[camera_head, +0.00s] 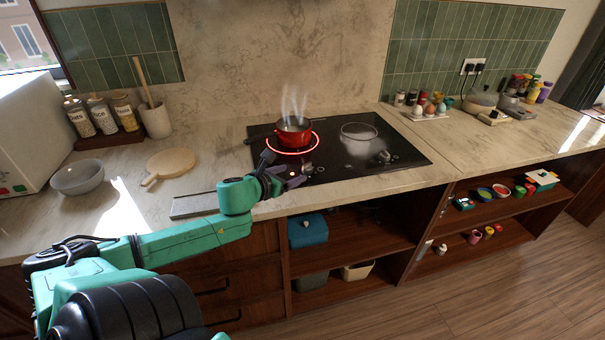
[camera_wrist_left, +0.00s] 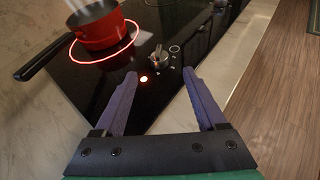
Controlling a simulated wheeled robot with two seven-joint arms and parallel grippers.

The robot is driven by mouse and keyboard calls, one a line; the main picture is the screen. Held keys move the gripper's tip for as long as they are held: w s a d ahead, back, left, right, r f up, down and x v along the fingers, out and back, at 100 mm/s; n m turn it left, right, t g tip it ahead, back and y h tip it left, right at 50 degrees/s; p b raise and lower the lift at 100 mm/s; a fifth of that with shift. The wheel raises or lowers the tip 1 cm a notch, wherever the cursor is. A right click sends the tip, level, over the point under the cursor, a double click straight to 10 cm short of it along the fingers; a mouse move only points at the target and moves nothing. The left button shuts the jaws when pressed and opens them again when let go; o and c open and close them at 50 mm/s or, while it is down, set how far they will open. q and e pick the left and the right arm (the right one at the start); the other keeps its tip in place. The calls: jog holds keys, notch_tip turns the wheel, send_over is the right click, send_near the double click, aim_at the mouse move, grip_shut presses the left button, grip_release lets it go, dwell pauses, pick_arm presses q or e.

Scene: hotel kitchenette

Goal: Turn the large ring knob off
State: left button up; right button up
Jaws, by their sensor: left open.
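The black cooktop (camera_head: 335,172) has a large ring (camera_head: 268,146) at its left glowing red, with a steaming red pot (camera_head: 294,135) on it. The pot and glowing ring also show in the wrist view (camera_wrist_left: 100,32). My left gripper (camera_wrist_left: 160,74) is open and empty. Its fingertips point at this knob, which shows between and just beyond them, apparently untouched.
A smaller unlit ring (camera_head: 360,131) and a second knob (camera_head: 384,156) are to the right. A grey slab (camera_head: 195,205) and round wooden board (camera_head: 172,163) lie left of the cooktop.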

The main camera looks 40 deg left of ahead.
aim_at(305, 169)
pick_arm(q)
jog(key=x, duration=0.3)
jog(key=shift+a+f, duration=0.1)
jog(key=shift+f, duration=0.05)
jog(key=b+x, duration=0.1)
jog(key=x, duration=0.2)
jog(key=shift+w, duration=0.35)
jog(key=shift+w+a+f+b, duration=0.1)
jog(key=shift+w+f+b, duration=0.25)
jog(key=shift+w, duration=0.3)
jog(key=shift+s+r, duration=0.1)
grip_shut()
pick_arm(e)
jog(key=w, duration=0.1)
jog(key=w+f, duration=0.2)
jog(key=shift+w+a+f, duration=0.15)
jog(key=shift+w+a, duration=0.25)
